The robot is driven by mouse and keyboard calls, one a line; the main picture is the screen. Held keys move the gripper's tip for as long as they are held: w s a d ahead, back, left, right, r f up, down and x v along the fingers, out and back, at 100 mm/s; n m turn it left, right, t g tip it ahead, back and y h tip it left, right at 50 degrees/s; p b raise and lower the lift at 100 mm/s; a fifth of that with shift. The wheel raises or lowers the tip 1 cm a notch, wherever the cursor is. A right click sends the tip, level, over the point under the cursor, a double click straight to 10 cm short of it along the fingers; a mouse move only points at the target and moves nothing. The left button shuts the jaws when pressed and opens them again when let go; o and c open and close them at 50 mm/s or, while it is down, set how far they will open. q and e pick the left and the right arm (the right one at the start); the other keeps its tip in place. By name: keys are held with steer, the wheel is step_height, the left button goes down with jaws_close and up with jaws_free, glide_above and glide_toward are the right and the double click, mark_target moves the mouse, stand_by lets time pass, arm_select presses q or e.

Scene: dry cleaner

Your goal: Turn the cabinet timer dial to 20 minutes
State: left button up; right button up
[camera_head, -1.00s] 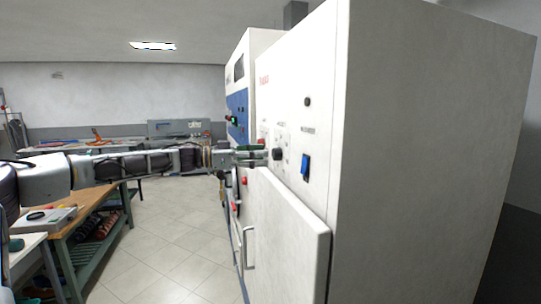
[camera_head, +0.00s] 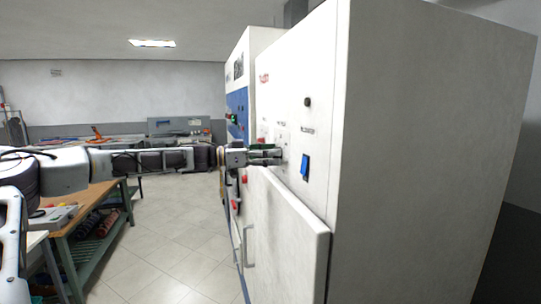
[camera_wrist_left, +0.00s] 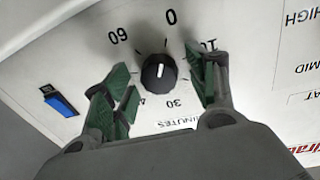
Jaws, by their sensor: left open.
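The timer dial (camera_wrist_left: 159,74) is a black round knob with a white pointer line, on the white cabinet (camera_head: 300,70). In the left wrist view its scale shows 0, 10, 30 and 60; the 20 mark is hidden behind a finger. The pointer line looks directed roughly toward the 0; its exact setting is hard to tell. My left gripper (camera_wrist_left: 158,92) is open, with one green-padded finger on each side of the dial and visible gaps between. In the head view the left gripper (camera_head: 281,155) is at the panel and covers the dial. My right gripper is not in view.
A blue rocker switch (camera_head: 306,166) sits close to the right of the gripper. A small black knob (camera_head: 307,101) is above it. The cabinet door (camera_head: 290,230) stands below the arm. A workbench (camera_head: 85,213) is at the left; the tiled floor (camera_head: 175,240) between is clear.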

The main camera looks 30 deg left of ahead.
arm_select(q)
steer(key=shift+c, duration=0.3)
steer(key=c, duration=0.9)
steer(key=shift+c, duration=0.5)
